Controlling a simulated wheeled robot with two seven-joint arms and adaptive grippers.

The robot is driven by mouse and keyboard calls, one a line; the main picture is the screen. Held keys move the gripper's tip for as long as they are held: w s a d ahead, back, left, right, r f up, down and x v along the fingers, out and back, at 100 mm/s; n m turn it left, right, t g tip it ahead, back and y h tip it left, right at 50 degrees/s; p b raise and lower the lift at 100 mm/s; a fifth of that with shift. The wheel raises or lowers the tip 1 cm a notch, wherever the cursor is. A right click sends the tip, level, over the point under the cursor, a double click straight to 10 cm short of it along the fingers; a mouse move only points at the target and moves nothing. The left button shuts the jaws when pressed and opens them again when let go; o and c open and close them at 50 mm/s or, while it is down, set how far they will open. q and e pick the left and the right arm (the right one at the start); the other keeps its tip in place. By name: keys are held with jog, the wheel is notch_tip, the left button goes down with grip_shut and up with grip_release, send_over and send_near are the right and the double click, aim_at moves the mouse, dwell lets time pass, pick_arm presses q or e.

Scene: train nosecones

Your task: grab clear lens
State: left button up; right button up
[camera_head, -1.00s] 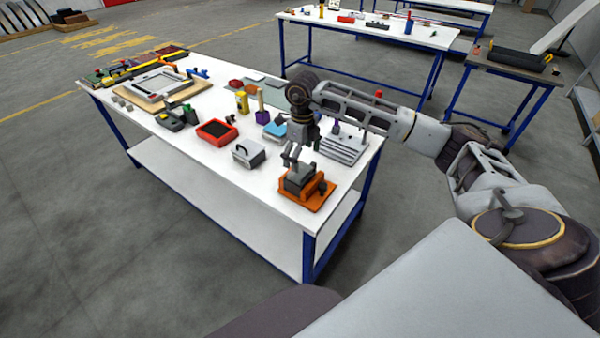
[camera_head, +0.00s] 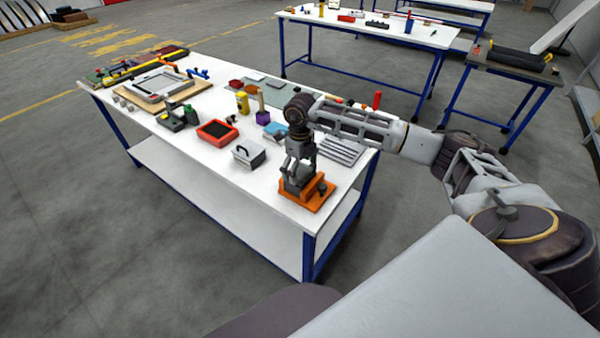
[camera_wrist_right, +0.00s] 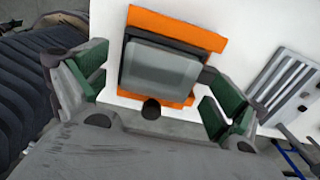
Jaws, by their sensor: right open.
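The clear lens (camera_wrist_right: 160,70) looks like a grey, see-through block with a dark frame. It sits on an orange base (camera_wrist_right: 180,28), which also shows near the front right corner of the white table in the head view (camera_head: 322,190). My right gripper (camera_head: 297,177) is just above the lens. In the right wrist view my right gripper (camera_wrist_right: 158,95) is open, with a green-padded finger on each side of the lens. I cannot tell whether the pads touch it. In the head view the gripper partly hides the lens. My left gripper is not in view.
A grey slotted rack (camera_head: 340,150) stands behind the gripper; it also shows at the right in the wrist view (camera_wrist_right: 285,85). The white table (camera_head: 258,190) is bare around the base.

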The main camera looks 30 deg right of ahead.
aim_at(300, 170)
jog(key=shift+f, duration=0.55)
jog(key=c, duration=1.2)
jog(key=shift+r, duration=0.1)
notch_tip(300, 170, up, 10)
jog(key=b, duration=0.1)
dwell(0.4)
